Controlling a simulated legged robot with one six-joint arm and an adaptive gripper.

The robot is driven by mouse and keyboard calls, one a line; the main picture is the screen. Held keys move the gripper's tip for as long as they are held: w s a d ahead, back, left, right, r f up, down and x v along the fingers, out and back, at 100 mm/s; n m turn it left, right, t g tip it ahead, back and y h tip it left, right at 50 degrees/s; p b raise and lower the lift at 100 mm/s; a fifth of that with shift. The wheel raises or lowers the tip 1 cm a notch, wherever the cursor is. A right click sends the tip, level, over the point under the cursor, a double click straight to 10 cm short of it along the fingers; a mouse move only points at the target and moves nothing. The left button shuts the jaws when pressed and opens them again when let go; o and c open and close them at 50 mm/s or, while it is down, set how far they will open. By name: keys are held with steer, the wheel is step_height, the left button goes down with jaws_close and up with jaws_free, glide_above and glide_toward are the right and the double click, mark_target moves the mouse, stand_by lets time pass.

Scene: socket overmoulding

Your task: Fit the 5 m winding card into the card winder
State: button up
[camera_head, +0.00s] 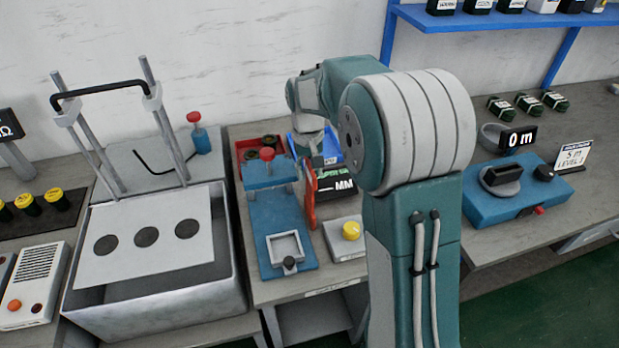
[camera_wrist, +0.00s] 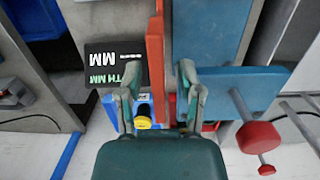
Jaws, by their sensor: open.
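The card winder (camera_head: 515,195) is a blue box on the right bench in the head view, with a grey disc and a black block (camera_head: 502,174) on top, a dark knob and a red button. A white sign (camera_head: 573,156) beside it reads "5 m". I cannot single out the 5 m winding card. My gripper (camera_wrist: 160,78) is open in the wrist view, fingers apart, over the middle bench, far left of the winder. A yellow-and-black piece (camera_wrist: 143,118) shows between the fingers, apparently in a blue bin (camera_head: 327,146). In the head view, my arm partly hides the gripper.
A blue press (camera_head: 275,215) with a red knob and an upright red panel (camera_head: 310,196) stand close to my gripper. A black MM display (camera_wrist: 115,65) is beside them. A red bin (camera_head: 240,148) sits behind. Several green-black pieces (camera_head: 528,103) lie behind the winder.

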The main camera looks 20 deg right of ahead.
steer(key=r, duration=0.9)
steer(key=shift+w+r, duration=0.2)
steer(key=shift+w, duration=0.2)
steer(key=s+r+t, duration=0.3)
steer(key=s+t, duration=0.3)
steer(key=s, duration=2)
steer(key=shift+s+a+t, duration=0.15)
steer(key=shift+t, duration=0.15)
steer(key=shift+o, duration=0.4)
steer(key=shift+s+f, duration=0.15)
steer(key=shift+s, duration=0.05)
steer(key=shift+g, duration=0.5)
steer(key=w+f, duration=0.1)
steer(key=w, duration=0.6)
steer(key=w+f, duration=0.1)
steer(key=w, duration=0.7)
steer(key=w+f, duration=0.1)
steer(key=w, duration=0.6)
steer(key=shift+w+f, duration=0.1)
steer(key=shift+w, duration=0.05)
steer(key=shift+w+f, duration=0.4)
steer(key=shift+f, duration=0.1)
steer(key=x, duration=1)
steer(key=shift+s+f, duration=0.1)
jaws_close()
